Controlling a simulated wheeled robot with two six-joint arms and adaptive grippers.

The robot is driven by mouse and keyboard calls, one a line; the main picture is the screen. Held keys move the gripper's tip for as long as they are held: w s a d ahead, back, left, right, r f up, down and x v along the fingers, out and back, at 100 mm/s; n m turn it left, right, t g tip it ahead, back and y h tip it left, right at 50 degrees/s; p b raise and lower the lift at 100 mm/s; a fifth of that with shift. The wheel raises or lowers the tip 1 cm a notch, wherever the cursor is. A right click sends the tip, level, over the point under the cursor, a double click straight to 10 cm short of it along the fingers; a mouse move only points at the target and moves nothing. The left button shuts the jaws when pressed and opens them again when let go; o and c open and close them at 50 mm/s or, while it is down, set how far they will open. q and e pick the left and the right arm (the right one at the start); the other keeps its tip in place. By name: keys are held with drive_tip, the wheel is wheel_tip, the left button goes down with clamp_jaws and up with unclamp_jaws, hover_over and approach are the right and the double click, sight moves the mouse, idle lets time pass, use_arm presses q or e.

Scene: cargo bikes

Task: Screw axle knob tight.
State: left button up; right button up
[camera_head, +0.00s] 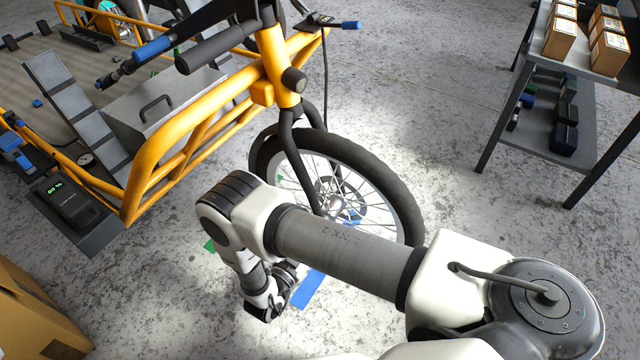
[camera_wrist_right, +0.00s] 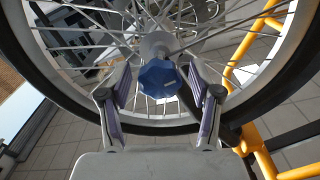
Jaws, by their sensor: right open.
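The axle knob (camera_wrist_right: 158,78) is blue and lobed, and sits at the hub of the spoked wheel in the right wrist view. My right gripper (camera_wrist_right: 162,92) is open, with one finger on each side of the knob; I see gaps between the fingers and the knob. In the head view the bike's front wheel (camera_head: 408,200) stands upright in its dark fork (camera_head: 290,140). My left gripper is not in view.
The orange cargo bike frame (camera_head: 150,165) fills the left of the head view. A grey shelf table (camera_head: 600,75) with wooden boxes (camera_head: 560,38) stands at the right. A cardboard box (camera_head: 35,315) is at the lower left. The floor between wheel and table is clear.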

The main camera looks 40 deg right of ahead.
drive_tip(key=shift+r, duration=0.1)
drive_tip(key=c, duration=1.2)
drive_tip(key=shift+o, duration=0.2)
drive_tip(key=shift+r+n+p, duration=0.1)
drive_tip(key=shift+n+p, duration=0.35)
drive_tip(key=shift+n, duration=1.55)
drive_tip(key=o, duration=1.2)
drive_tip(key=shift+c, duration=0.2)
